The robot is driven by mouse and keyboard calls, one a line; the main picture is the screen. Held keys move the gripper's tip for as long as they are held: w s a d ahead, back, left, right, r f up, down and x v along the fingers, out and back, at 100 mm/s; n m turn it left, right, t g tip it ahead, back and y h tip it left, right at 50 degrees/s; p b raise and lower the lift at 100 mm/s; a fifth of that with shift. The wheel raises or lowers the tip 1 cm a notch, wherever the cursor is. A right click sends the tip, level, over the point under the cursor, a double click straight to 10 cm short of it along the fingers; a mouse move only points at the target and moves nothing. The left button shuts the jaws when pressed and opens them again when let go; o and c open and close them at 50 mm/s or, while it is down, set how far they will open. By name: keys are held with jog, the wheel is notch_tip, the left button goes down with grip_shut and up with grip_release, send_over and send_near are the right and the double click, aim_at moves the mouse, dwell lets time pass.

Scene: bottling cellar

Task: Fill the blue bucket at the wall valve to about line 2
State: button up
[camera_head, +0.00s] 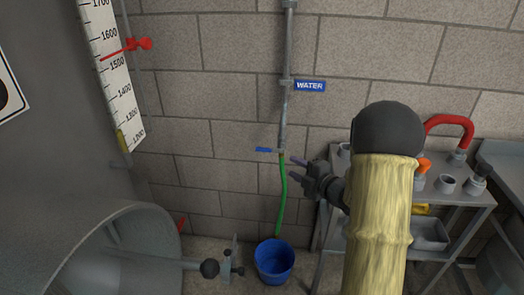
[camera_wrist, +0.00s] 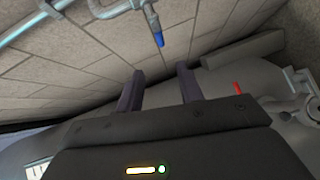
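The blue bucket (camera_head: 274,258) stands on the floor by the wall. A green hose (camera_head: 282,200) hangs from the pipe down to the bucket; its lower end is hard to make out. The bucket's water level and lines cannot be read. The wall valve has a blue lever (camera_head: 263,149) pointing left, across the vertical pipe. In the wrist view the blue lever (camera_wrist: 158,39) is beyond the fingertips. My gripper (camera_head: 295,170) is to the right of the hose, slightly below the lever. Its fingers (camera_wrist: 160,70) are apart with nothing between them.
A blue WATER sign (camera_head: 310,86) is on the wall beside the pipe. A metal cart (camera_head: 460,190) with fittings and a red hose bend (camera_head: 450,125) stands at right. A large grey tank (camera_head: 60,160) with a scale (camera_head: 112,75) fills the left. A drum-like opening (camera_head: 110,255) is at lower left.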

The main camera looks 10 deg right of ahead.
aim_at(262, 149)
jog(key=b+x, duration=0.1)
jog(key=x, duration=1.6)
jog(key=shift+w+a, duration=0.1)
jog(key=shift+w, duration=0.1)
jog(key=shift+c, duration=0.5)
grip_shut()
